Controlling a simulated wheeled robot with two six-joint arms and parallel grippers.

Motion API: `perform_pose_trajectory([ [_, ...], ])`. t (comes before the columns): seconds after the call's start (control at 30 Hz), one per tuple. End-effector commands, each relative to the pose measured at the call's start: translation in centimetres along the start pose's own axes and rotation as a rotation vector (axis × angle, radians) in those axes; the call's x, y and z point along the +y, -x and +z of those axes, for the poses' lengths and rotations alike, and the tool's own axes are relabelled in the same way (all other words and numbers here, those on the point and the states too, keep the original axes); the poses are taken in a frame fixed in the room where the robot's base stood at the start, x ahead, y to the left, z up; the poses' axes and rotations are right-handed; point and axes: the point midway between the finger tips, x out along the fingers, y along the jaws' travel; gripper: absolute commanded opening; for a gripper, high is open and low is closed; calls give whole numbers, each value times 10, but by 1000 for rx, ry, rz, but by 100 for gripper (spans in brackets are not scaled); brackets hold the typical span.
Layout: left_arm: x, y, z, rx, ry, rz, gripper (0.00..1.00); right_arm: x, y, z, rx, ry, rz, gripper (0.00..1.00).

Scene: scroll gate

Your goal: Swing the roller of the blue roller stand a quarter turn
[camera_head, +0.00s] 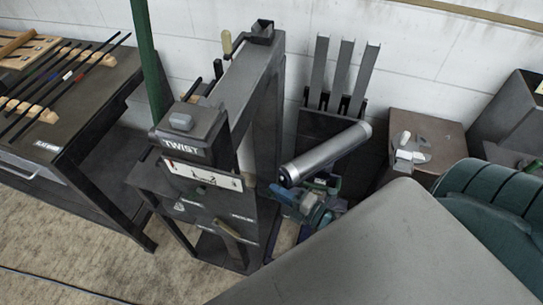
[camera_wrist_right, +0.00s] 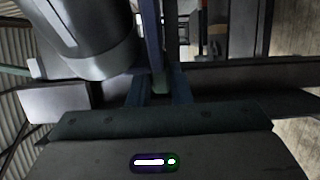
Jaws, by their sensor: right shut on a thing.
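The roller (camera_head: 325,152), a silver-grey cylinder, lies slanted above the blue roller stand (camera_head: 312,202), its right end higher than its left. In the right wrist view the roller (camera_wrist_right: 95,45) fills the upper left, with a narrow blue bar (camera_wrist_right: 153,45) beside it. My right gripper (camera_wrist_right: 159,92) is at the lower end of this bar, beside the roller. It is shut on a part of the blue stand; the exact contact is dark and hard to make out. Much of the stand is hidden in the head view. My left gripper is not in view.
A dark frame marked TWIST (camera_head: 183,144) stands close left of the roller. A rack with several tall grey channels (camera_head: 342,75) is behind it. A box with a lever (camera_head: 425,135) stands to the right. A workbench with rods (camera_head: 110,85) is at the far left.

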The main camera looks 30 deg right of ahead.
Motion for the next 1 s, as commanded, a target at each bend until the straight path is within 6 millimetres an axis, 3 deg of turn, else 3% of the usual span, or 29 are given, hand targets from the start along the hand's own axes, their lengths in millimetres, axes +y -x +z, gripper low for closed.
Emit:
perform_pose_trajectory([
  [0.1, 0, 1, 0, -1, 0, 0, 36, -2, 17, -4, 91, 3, -4, 0],
  [0.4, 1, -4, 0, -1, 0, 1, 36, -2, 45, -8, 245, 3, -3, 0],
  [1.0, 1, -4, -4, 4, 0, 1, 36, -1, 56, -9, 299, -2, -2, 0],
])
